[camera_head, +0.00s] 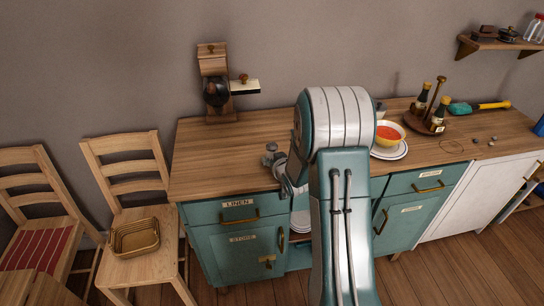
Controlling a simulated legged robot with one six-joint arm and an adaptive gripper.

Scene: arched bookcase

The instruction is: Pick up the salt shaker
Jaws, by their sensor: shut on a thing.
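My gripper (278,166) is over the left part of the wooden counter, near its front edge, and my arm partly hides it. It is shut on a small grey thing with a rounded top (271,148), which looks like the salt shaker. The shaker is small in the picture and blends with the grey fingers. I cannot tell whether its base touches the counter.
The wooden counter (225,150) is clear on its left, with a coffee grinder (215,90) at the back. Right of my arm are a soup bowl (389,134) on a plate and a bottle caddy (425,122). Chairs (130,175) stand at the left.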

